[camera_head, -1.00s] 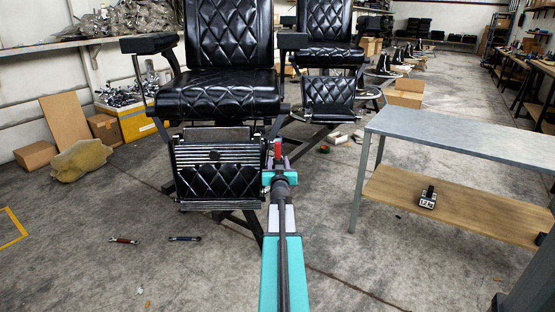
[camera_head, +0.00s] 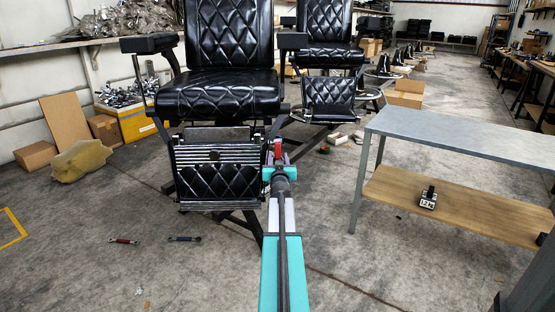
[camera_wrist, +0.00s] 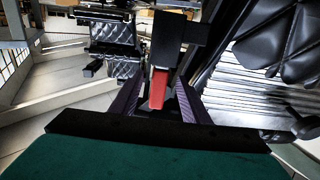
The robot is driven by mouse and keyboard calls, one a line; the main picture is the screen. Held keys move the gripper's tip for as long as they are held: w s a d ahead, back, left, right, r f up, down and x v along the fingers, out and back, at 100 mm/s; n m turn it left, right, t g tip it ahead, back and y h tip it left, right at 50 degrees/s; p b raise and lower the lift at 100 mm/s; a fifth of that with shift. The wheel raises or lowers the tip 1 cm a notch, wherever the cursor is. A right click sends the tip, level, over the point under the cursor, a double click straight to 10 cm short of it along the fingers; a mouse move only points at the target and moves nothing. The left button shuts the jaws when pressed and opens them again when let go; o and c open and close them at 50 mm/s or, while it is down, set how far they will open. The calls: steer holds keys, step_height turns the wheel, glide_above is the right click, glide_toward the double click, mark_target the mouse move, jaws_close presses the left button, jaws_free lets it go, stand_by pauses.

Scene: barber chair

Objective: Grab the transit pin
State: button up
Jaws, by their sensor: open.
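The transit pin, a red piece (camera_head: 278,147), stands beside the right edge of the black barber chair's (camera_head: 217,95) footrest (camera_head: 218,182). In the wrist view the red pin (camera_wrist: 159,88) shows between my two dark fingers, with a black block (camera_wrist: 167,40) at its far end. My gripper (camera_head: 279,162) is at the end of the teal arm, just at the pin. In the wrist view my gripper (camera_wrist: 159,98) is open, with a finger on each side of the red part. Whether either finger touches it I cannot tell.
A metal table (camera_head: 455,136) with a wooden lower shelf (camera_head: 470,214) stands to the right. A second black chair (camera_head: 328,92) is behind. Two small tools, red (camera_head: 124,241) and dark (camera_head: 184,239), lie on the floor at left. The floor in front is mostly clear.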

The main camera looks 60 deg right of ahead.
mark_target(278, 156)
steer(key=shift+x, duration=1.8)
steer(key=shift+c, duration=0.2)
jaws_close()
